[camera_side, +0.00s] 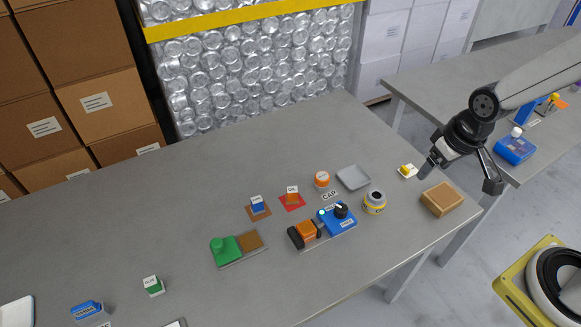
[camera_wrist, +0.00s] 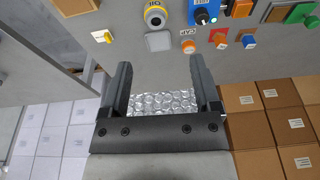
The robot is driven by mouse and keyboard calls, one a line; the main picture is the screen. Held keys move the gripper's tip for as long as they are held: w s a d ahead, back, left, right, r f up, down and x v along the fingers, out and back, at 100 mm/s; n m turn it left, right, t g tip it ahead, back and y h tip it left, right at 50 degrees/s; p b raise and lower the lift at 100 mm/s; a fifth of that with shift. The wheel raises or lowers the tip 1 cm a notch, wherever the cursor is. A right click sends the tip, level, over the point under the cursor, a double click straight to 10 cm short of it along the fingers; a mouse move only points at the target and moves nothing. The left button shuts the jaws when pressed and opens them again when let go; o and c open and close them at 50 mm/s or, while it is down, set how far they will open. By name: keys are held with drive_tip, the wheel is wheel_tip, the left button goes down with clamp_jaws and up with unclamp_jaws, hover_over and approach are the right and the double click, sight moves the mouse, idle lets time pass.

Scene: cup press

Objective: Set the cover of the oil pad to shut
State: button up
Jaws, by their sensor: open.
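A round grey-and-yellow container (camera_side: 374,203) with a dark centre stands at the right of the table; in the wrist view it (camera_wrist: 155,17) has a tag that seems to read OIL. A brown pad (camera_side: 250,240) with a green knobbed piece (camera_side: 224,251) beside it lies on a grey base nearer the front. My gripper (camera_side: 459,180) is open and empty above the table's right end, apart from both. In the wrist view its two fingers (camera_wrist: 160,66) are spread with nothing between them.
A blue knobbed box (camera_side: 338,218) with an orange block (camera_side: 305,231) stands left of the round container. The back left of the table is clear.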

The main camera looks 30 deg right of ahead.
drive_tip(key=w+a+f+m+g+y, duration=0.1)
drive_tip(key=w+a+f+m+y, duration=0.15)
drive_tip(key=w+a+m, duration=0.45)
drive_tip(key=m+g+y, duration=0.2)
drive_tip(key=m+y, duration=0.4)
drive_tip(key=m, duration=0.4)
approach(216, 242)
drive_tip(key=f, duration=0.2)
drive_tip(key=shift+s+a+r+m, duration=0.15)
drive_tip(key=shift+a+m, duration=0.15)
drive_tip(key=shift+a, duration=0.4)
drive_tip(key=shift+a, duration=0.15)
drive_tip(key=shift+x, duration=3.85)
clamp_jaws()
